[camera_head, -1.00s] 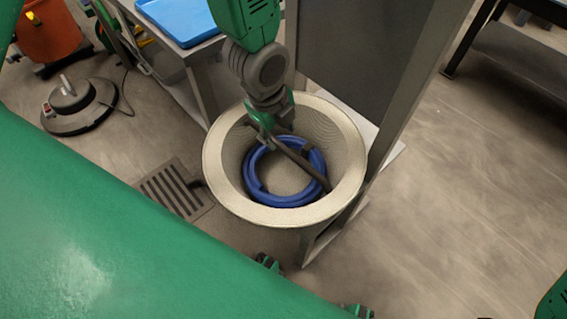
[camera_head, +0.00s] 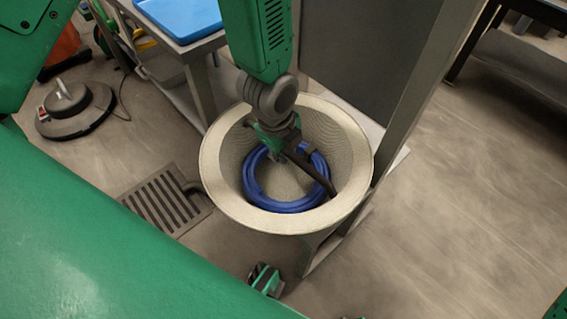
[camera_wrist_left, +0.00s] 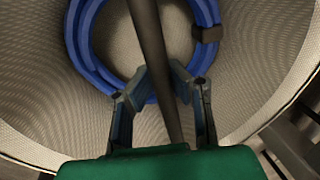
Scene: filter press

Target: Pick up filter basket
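The filter basket (camera_head: 222,190) is a pale, mesh-walled cone in the middle of the head view. A dark bar-like handle (camera_head: 318,178) slants across its inside. My left gripper (camera_head: 281,157) reaches down into the basket from above. In the left wrist view, the fingertips of my left gripper (camera_wrist_left: 159,68) close in on both sides of the dark handle (camera_wrist_left: 148,22) and appear to touch it. The mesh wall of the basket (camera_wrist_left: 265,70) surrounds them. The basket's underside is hidden.
A blue coil (camera_head: 290,204) lies inside the basket. A grey post and panel (camera_head: 350,60) stand close behind and right. A table with a blue tray (camera_head: 185,15) is at upper left. A floor grate (camera_head: 160,203) lies left of the basket. The floor at right is clear.

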